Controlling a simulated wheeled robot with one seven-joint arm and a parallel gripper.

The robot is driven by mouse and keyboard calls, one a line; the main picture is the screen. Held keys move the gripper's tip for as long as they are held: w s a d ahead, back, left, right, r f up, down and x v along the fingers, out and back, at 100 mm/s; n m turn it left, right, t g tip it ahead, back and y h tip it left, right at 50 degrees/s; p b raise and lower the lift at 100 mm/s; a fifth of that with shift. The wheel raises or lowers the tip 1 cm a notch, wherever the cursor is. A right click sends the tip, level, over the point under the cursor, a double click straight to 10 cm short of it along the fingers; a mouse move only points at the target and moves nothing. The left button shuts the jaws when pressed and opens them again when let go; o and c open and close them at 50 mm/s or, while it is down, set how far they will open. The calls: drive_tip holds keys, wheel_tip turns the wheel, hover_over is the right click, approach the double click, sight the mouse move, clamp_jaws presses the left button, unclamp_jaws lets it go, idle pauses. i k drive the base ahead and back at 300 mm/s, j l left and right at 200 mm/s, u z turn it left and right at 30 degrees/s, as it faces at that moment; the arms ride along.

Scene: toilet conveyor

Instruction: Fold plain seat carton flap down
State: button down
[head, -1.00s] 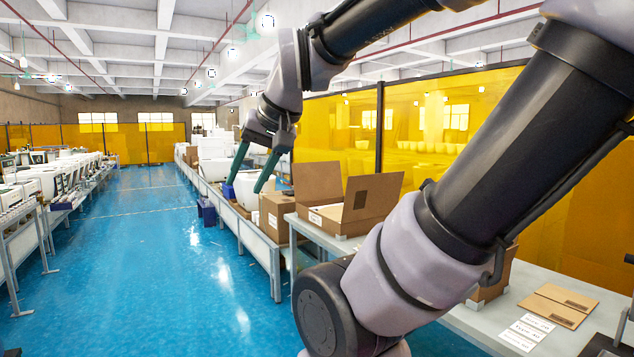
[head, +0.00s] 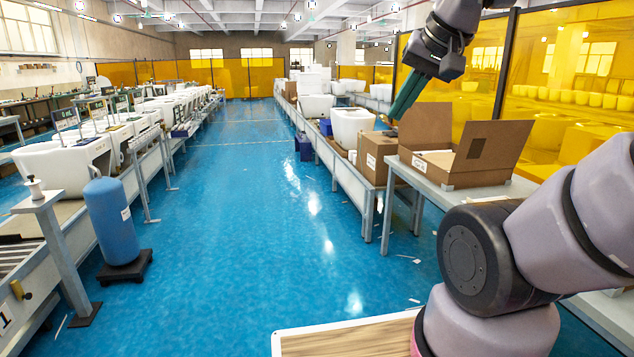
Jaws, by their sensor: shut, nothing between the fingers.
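An open brown carton (head: 462,181) stands on a grey table at the right of the head view. One flap (head: 425,126) stands up at its back left. Another flap (head: 492,148) stands up and leans outward at its right, with a small dark patch on it. Something pale shows inside the carton, mostly hidden by its front wall. My gripper (head: 394,116) has dark green fingers close together, pointing down and left, with nothing seen between them. Its tips appear just left of the back-left flap; I cannot tell whether they touch it.
A taller brown box (head: 370,160) with a white label stands left of the carton, near white toilet parts (head: 350,128) on the right-hand line. A blue cylinder (head: 111,220) stands at the left. The blue aisle floor (head: 240,220) is open.

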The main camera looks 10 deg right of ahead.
sight(424, 122)
drive_tip(key=i+z, duration=0.25)
drive_tip(key=i, duration=1.65)
drive_tip(key=i+z, duration=0.15)
drive_tip(key=i, duration=0.5)
drive_tip(key=i+j+z, duration=0.15)
drive_tip(key=i, duration=0.5)
drive_tip(key=i+j+z, duration=0.15)
drive_tip(key=i, duration=0.5)
drive_tip(key=i+z, duration=0.25)
drive_tip(key=j+z, duration=0.1)
drive_tip(key=z, duration=0.15)
